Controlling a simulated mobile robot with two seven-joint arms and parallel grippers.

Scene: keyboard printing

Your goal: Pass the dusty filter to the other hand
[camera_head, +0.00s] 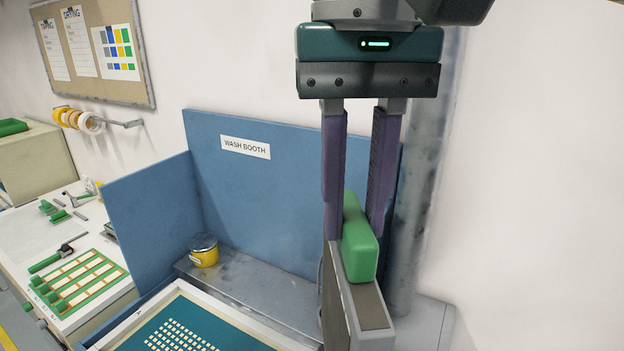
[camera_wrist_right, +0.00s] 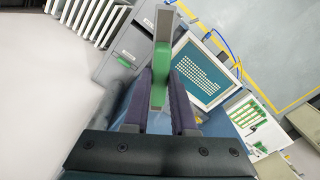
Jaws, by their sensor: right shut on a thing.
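The dusty filter (camera_head: 368,306) is a flat grey panel with a light edge and a green handle (camera_head: 361,248) on top. My right gripper (camera_head: 355,232) comes down from above with its two purple fingers on either side of the green handle, shut on it. In the right wrist view the green handle (camera_wrist_right: 160,80) sits between the fingers, with the grey panel (camera_wrist_right: 164,25) beyond it. The lower end of the filter is cut off in the head view, so I cannot tell whether it touches anything. My left gripper is not in view.
The blue wash booth (camera_head: 262,195) stands behind and left, with a yellow tin (camera_head: 204,252) on its grey ledge. A framed screen (camera_head: 180,325) lies in it. A grey pole (camera_head: 418,200) rises close right of the gripper. A worktable with tools (camera_head: 60,235) is far left.

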